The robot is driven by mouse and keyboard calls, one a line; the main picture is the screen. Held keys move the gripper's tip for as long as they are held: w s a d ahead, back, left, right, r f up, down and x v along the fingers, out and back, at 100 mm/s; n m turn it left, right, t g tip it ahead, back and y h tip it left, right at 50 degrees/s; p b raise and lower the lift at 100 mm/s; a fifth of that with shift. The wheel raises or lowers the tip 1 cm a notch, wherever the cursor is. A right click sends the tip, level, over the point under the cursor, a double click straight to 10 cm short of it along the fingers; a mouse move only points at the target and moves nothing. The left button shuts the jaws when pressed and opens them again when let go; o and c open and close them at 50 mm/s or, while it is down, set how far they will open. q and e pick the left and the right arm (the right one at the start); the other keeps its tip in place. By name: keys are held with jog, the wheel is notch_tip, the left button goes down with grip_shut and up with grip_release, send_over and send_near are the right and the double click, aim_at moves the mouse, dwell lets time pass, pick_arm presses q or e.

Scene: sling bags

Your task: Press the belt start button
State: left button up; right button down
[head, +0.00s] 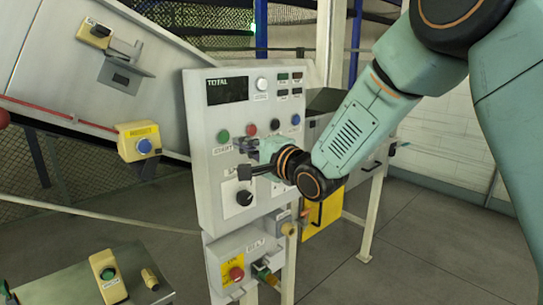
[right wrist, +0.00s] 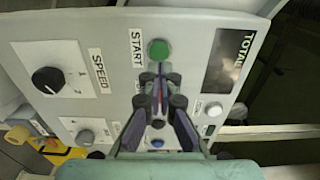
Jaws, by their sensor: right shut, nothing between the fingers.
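A grey control panel (head: 207,190) stands in the middle of the head view. Its green button (head: 223,136) sits at the left of a row with red, black and blue buttons. In the right wrist view the green button (right wrist: 158,50) has the label START beside it. My right gripper (head: 243,158) is in front of the panel, right of and below the green button. In the right wrist view its fingers (right wrist: 158,78) are shut and empty, their tips just below the green button. I cannot tell whether they touch the panel. My left gripper is not in view.
A black speed knob (head: 244,198) is below the gripper. A yellow box with a red button (head: 236,273) is under the panel, near a BELT label. Yellow boxes with a blue button (head: 144,146) and a green button (head: 109,273) are at left. Floor at right is clear.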

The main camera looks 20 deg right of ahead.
jog(key=v, duration=0.8)
jog(key=shift+b, duration=0.35)
jog(key=shift+s, duration=0.3)
jog(key=shift+w, duration=0.15)
